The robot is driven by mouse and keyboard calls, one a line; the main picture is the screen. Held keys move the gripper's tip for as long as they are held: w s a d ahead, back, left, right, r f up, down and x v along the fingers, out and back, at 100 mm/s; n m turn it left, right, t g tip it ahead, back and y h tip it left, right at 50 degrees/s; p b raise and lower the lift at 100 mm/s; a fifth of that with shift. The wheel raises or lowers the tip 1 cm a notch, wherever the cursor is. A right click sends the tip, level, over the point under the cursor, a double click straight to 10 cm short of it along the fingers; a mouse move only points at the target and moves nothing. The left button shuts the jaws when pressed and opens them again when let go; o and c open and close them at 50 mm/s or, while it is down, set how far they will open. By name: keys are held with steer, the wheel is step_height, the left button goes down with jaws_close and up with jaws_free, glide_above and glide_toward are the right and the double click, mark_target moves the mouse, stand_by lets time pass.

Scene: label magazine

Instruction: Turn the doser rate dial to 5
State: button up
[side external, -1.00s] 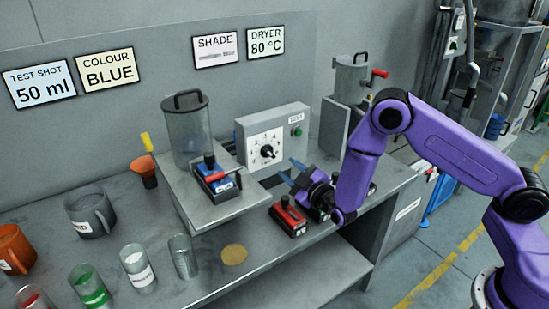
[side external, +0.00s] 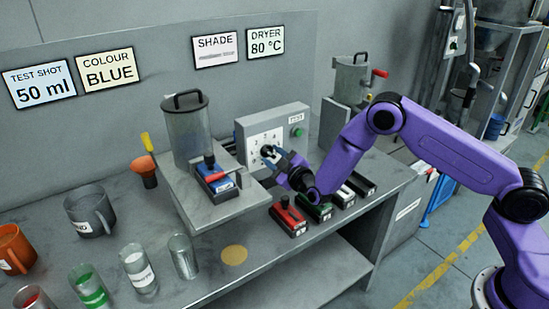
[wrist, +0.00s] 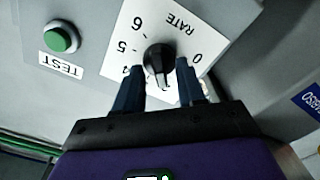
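The doser rate dial is a black knob (wrist: 158,58) on a white scale plate (wrist: 128,28) marked RATE, seen upside down in the wrist view. The numbers 0, 5 and 6 are readable; others are partly hidden by my fingers. I cannot make out where the knob points. My gripper (wrist: 158,72) is open, its two blue fingers on either side of the knob with a small gap visible at each side. In the side view my gripper (side external: 272,157) is at the front of the grey doser box (side external: 300,117) and covers part of the dial.
A green TEST button (wrist: 61,39) is beside the dial. A clear hopper (side external: 188,135) and a blue slide block (side external: 213,177) stand left of the box. Red (side external: 289,216), green and other blocks line the bench below my gripper. Cups stand at the front left.

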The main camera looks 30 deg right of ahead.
jaws_close()
steer(key=m, duration=0.4)
steer(key=shift+m, duration=0.4)
steer(key=shift+o, duration=0.3)
jaws_free()
steer(key=s, duration=1.7)
steer(key=shift+s, duration=0.3)
